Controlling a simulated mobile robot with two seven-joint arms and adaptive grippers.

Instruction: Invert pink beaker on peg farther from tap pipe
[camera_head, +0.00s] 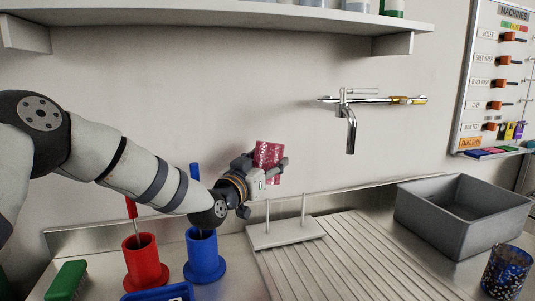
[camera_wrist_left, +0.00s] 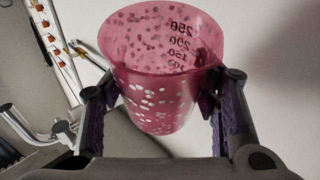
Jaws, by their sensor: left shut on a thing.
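My left gripper (camera_head: 271,170) is shut on the pink beaker (camera_head: 268,153), which is speckled with light dots. The gripper holds it in the air above and behind the peg stand. In the left wrist view the beaker (camera_wrist_left: 160,75) sits between both fingers, its wide open rim at the top of that picture and its measuring marks showing. The pale peg stand (camera_head: 285,234) has two upright bare pegs. The left peg (camera_head: 267,213) is farther from the tap pipe (camera_head: 351,130), and the right peg (camera_head: 303,207) is nearer. My right gripper is out of view.
A red holder (camera_head: 146,263) and a blue holder (camera_head: 204,258) stand left of the peg stand. A ribbed drainboard (camera_head: 345,255) lies to its right, with a grey basin (camera_head: 450,230) and a blue speckled cup (camera_head: 507,272) beyond. A shelf (camera_head: 215,14) hangs above.

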